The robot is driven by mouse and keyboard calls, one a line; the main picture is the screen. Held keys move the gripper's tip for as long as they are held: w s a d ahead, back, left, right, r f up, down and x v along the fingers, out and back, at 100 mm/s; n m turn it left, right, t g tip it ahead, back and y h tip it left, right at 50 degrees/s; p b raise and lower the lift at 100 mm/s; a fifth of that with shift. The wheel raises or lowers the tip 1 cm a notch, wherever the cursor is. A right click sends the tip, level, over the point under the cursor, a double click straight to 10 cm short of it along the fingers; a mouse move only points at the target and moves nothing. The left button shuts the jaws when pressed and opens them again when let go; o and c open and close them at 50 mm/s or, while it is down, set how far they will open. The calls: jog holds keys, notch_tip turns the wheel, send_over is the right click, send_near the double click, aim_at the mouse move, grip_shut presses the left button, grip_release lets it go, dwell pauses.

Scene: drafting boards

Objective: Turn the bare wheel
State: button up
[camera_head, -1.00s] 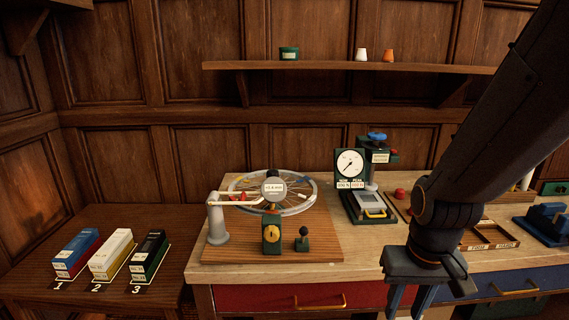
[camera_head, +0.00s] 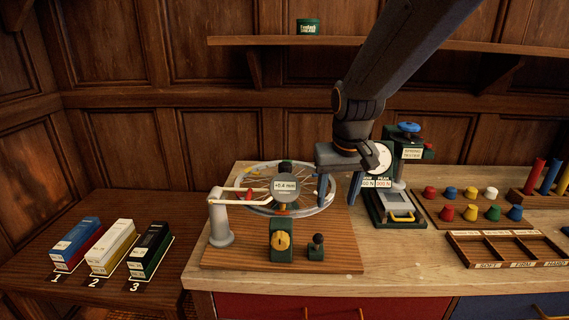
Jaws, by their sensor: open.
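The bare spoked wheel (camera_head: 262,207) lies flat on a brown wooden board on the bench. A round gauge reading about +0.4 mm (camera_head: 285,188) stands over its middle and hides part of it. A white arm with a red tip (camera_head: 247,195) reaches over the wheel's left side from a grey post (camera_head: 219,222). My gripper (camera_head: 340,188) points down at the wheel's right edge, its fingers apart. The near finger is beside the rim; I cannot tell whether it touches.
A green block with a yellow knob (camera_head: 281,240) and a small black-knobbed lever (camera_head: 316,247) stand in front of the wheel. A press with a dial (camera_head: 403,180) stands close behind my gripper at right. Numbered boxes (camera_head: 110,247) are at left.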

jog(key=n+t, duration=0.1)
send_near(285, 164)
jog(key=f, duration=0.2)
jog(key=shift+y, duration=0.4)
jog(key=x, duration=0.4)
jog(key=p+x, duration=0.1)
jog(key=x, duration=0.2)
jog(key=shift+w+d, duration=0.3)
jog(key=shift+c, duration=0.4)
jog(key=shift+r, duration=0.1)
grip_shut()
